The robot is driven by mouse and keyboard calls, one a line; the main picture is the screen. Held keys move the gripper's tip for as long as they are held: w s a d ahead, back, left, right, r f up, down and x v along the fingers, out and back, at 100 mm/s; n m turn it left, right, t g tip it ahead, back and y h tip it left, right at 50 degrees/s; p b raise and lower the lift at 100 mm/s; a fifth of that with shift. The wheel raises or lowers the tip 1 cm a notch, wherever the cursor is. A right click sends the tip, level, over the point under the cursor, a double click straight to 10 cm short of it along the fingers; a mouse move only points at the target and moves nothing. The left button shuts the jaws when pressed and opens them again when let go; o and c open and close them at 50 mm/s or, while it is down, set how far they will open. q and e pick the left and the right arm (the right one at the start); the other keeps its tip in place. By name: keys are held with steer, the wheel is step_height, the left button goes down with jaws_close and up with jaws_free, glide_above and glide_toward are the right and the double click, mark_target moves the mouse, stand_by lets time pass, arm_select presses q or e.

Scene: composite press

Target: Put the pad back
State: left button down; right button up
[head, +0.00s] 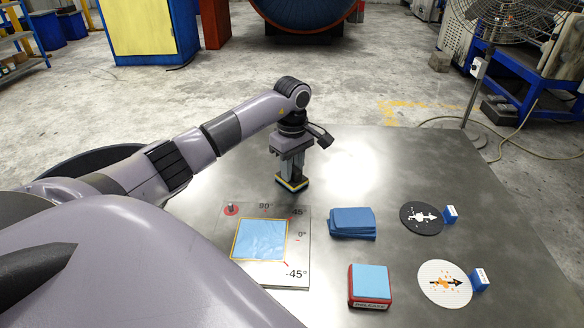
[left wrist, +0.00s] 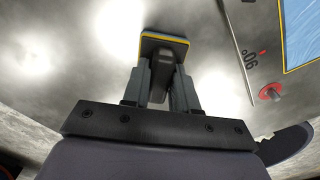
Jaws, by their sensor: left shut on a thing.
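My left gripper (head: 291,170) points down and is shut on the dark handle of the pad (head: 293,185). The pad has a flat base with blue and yellow edges and is upright, just behind the top right of the marked board. I cannot tell whether its base touches the table. In the left wrist view, the handle sits between the fingers (left wrist: 162,82) and the base (left wrist: 163,40) shows beyond them. A red block with a light blue top (head: 370,282), lettered on its front, stands at the front of the table. My right gripper is not in view.
The marked board (head: 298,262) carries a light blue sheet (head: 261,239) in a yellow outline and a red-based pin (head: 231,208). Blue sheets (head: 352,222) lie stacked right of it. A black disc (head: 421,218) and a white disc (head: 444,283) have small blue blocks beside them.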

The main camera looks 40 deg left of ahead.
arm_select(q)
steer(key=shift+f, duration=0.1)
steer(key=c, duration=0.9)
jaws_free()
steer(key=shift+r, duration=0.35)
step_height(320, 180, up, 12)
steer(key=shift+f+p, duration=0.15)
steer(key=shift+p, duration=0.55)
